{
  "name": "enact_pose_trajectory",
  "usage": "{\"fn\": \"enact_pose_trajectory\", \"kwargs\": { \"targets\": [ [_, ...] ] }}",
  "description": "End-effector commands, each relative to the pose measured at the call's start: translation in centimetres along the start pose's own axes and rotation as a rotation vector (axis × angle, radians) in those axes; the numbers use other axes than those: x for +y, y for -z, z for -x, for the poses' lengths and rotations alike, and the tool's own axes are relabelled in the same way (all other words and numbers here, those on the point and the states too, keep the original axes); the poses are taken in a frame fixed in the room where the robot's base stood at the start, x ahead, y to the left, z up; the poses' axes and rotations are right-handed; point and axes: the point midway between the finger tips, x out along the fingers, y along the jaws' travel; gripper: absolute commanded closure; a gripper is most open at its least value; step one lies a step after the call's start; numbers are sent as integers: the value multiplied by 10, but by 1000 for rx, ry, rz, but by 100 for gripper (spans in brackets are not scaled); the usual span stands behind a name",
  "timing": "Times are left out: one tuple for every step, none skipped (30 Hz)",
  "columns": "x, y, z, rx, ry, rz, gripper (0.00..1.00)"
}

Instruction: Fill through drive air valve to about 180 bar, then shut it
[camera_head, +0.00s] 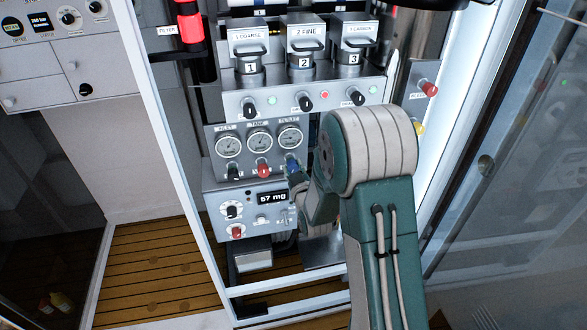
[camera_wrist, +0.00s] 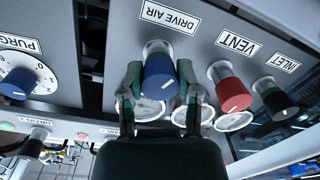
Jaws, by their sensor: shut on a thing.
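The blue drive air valve knob (camera_wrist: 158,72) sits under a DRIVE AIR label in the wrist view, with a white mark on its face. My gripper (camera_wrist: 160,82) is shut on it, one finger on each side. In the head view the blue knob (camera_head: 291,162) shows at the right of the gauge panel, partly hidden by my gripper (camera_head: 293,175). Above it are three round gauges: inlet (camera_head: 228,145), tank (camera_head: 259,142) and outlet (camera_head: 290,138). Their needles are too small to read.
A red vent knob (camera_wrist: 233,93) and a dark inlet knob (camera_wrist: 278,100) are beside the blue one. Three numbered canisters stand above. A white frame post (camera_head: 180,160) is at left.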

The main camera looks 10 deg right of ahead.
Motion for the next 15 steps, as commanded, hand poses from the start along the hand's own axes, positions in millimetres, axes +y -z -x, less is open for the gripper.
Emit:
{"fn": "enact_pose_trajectory", "kwargs": {
  "targets": [
    [-1,2,-1,6,2,20,100],
    [-1,2,-1,5,2,32,100],
    [-1,3,-1,5,2,44,100],
    [-1,3,-1,4,1,53,100],
    [-1,3,-1,4,1,61,100],
    [-1,3,-2,3,1,69,100],
    [-1,3,-2,3,1,74,100],
    [-1,3,-2,3,1,78,100],
    [-1,3,-2,3,1,83,100],
    [-1,3,-2,3,1,86,100],
    [-1,3,-2,3,1,88,100],
    [-1,3,-2,3,1,89,100],
    [-1,3,-2,3,1,90,100],
    [-1,3,-2,3,1,90,100],
    [-1,3,-2,3,1,90,100]
  ]
}}
